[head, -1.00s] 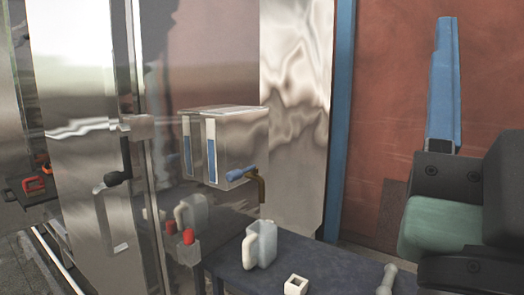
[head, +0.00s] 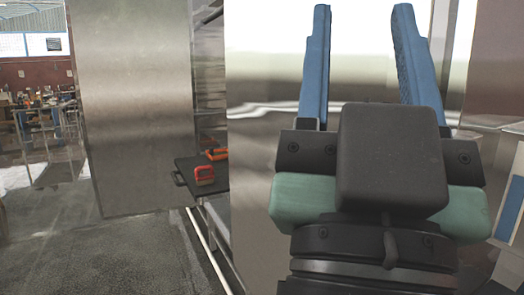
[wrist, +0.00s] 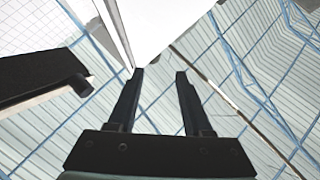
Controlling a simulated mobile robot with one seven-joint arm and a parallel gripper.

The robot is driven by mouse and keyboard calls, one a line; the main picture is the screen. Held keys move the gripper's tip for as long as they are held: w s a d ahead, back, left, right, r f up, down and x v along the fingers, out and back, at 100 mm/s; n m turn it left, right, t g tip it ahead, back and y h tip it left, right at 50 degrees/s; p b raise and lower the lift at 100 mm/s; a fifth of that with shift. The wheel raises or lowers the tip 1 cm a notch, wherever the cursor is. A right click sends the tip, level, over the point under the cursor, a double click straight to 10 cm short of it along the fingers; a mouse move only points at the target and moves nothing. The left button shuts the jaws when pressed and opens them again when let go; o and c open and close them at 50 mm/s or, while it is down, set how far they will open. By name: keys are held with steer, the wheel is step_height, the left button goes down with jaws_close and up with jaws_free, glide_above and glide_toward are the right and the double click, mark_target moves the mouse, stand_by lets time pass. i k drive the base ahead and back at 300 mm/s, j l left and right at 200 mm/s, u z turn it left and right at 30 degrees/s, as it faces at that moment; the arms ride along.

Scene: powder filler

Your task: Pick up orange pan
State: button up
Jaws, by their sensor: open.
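An orange item (head: 217,154) lies on a dark tray-like surface (head: 186,181) left of my gripper in the head view. A redder, orange-red item with a handle-like loop (head: 204,175) sits just in front of it. Both are small, and I cannot tell for certain which is the orange pan. My gripper (head: 361,12) is raised, open and empty, with its two blue fingers pointing up, well apart from both items. In the wrist view the open fingers (wrist: 160,73) point toward the roof, with nothing between them.
A tall steel cabinet (head: 135,110) stands left of the dark surface. Shiny metal panels (head: 262,90) rise behind my gripper. A white container with a blue strip (head: 508,215) shows at the right edge. Open grey floor (head: 130,250) lies at front left. A cart (head: 48,150) stands farther back.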

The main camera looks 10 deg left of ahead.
mark_target(222, 153)
steer(key=i+j+u, duration=0.2)
steer(key=i+j, duration=0.45)
steer(key=i+j+u, duration=0.15)
steer(key=i+j, duration=0.4)
steer(key=i, duration=0.15)
steer(key=i+j, duration=0.75)
steer(key=i, duration=0.2)
